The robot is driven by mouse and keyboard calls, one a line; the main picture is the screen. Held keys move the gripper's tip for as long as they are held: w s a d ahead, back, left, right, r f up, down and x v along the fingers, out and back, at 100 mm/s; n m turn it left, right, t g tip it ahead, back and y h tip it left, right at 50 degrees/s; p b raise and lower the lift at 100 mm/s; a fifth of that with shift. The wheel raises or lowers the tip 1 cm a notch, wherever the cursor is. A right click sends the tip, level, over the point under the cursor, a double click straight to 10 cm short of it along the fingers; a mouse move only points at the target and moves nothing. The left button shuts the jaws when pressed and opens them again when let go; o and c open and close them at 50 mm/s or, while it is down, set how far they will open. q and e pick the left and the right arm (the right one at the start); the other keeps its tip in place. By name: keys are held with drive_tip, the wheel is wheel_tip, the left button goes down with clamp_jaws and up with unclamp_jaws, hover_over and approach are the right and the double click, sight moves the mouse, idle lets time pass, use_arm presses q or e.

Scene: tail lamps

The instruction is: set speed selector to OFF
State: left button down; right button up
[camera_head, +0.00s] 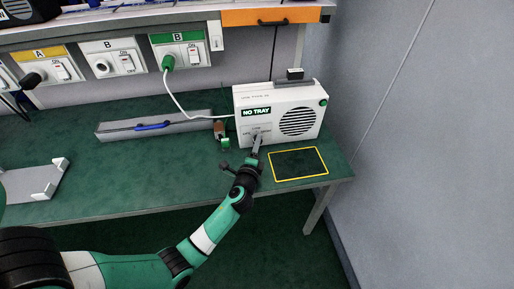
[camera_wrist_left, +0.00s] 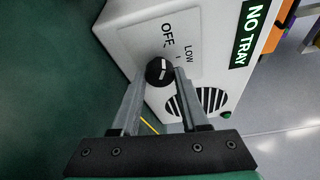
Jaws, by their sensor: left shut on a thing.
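The white device (camera_head: 310,100) with a round speaker grille and a "NO TRAY" sign stands at the right end of the green bench. Its speed selector (camera_wrist_left: 155,70) is a small black round knob with a pale line on its face, on a grey panel marked OFF and LOW. In the left wrist view the knob sits between the two finger ends of my left gripper (camera_wrist_left: 158,78), which is shut on it. In the head view this gripper (camera_head: 257,142) reaches the device's front, and its fingers hide the knob. My right gripper is not in view.
A yellow-outlined dark rectangle (camera_head: 298,164) lies on the bench in front of the device. A white cable runs from a green plug (camera_head: 168,63) to the device. A white holder (camera_head: 32,180) stands far left.

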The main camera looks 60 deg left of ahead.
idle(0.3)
use_arm(q)
drive_tip(key=shift+c, duration=2.1)
unclamp_jaws()
drive_tip(key=shift+s+d, duration=0.2)
drive_tip(key=shift+d, duration=0.15)
drive_tip(key=p+v, duration=0.2)
drive_tip(key=v, duration=0.9)
drive_tip(key=shift+a+p, duration=0.1)
drive_tip(key=shift+p, duration=0.3)
